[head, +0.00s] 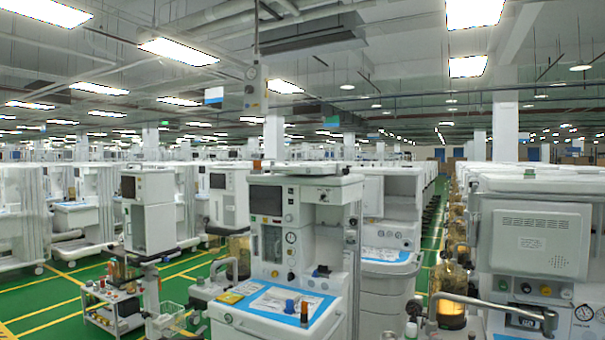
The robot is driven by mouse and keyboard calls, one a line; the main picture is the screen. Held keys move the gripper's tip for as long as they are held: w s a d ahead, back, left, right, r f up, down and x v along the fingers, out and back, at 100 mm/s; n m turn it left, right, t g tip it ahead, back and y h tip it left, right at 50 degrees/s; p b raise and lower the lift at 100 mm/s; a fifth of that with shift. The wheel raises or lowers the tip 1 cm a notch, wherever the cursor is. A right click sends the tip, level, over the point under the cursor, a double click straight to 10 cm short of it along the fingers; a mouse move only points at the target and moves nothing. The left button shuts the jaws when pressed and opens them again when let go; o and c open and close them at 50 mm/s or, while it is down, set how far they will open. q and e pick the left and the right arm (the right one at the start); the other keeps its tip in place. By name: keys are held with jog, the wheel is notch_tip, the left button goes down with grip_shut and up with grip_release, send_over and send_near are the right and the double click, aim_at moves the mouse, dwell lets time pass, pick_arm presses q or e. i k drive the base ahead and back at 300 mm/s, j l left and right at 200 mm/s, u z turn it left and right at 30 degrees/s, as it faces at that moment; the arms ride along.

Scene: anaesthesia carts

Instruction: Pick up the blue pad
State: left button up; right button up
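A blue pad (264,313) lies flat on the white worktop of the nearest cart (280,328), at the lower middle of the head view. White printed sheets cover much of it, so mainly its blue borders show. A small amber bottle with a dark blue top stands on its right part. A second blue pad (385,255) lies on the worktop of the cart behind, to the right. Neither of my grippers is in the head view.
A yellow packet (230,298) lies at the pad's left. A small trolley with bottles (113,305) stands at left. A grey-white machine (533,240) with a bent grey tube (480,302) fills the right. Green floor (45,305) is open at left.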

aim_at(289, 309)
jog(key=i+l+u, duration=0.15)
jog(key=i, duration=0.25)
jog(key=i+l+u, duration=0.2)
jog(key=i, duration=0.2)
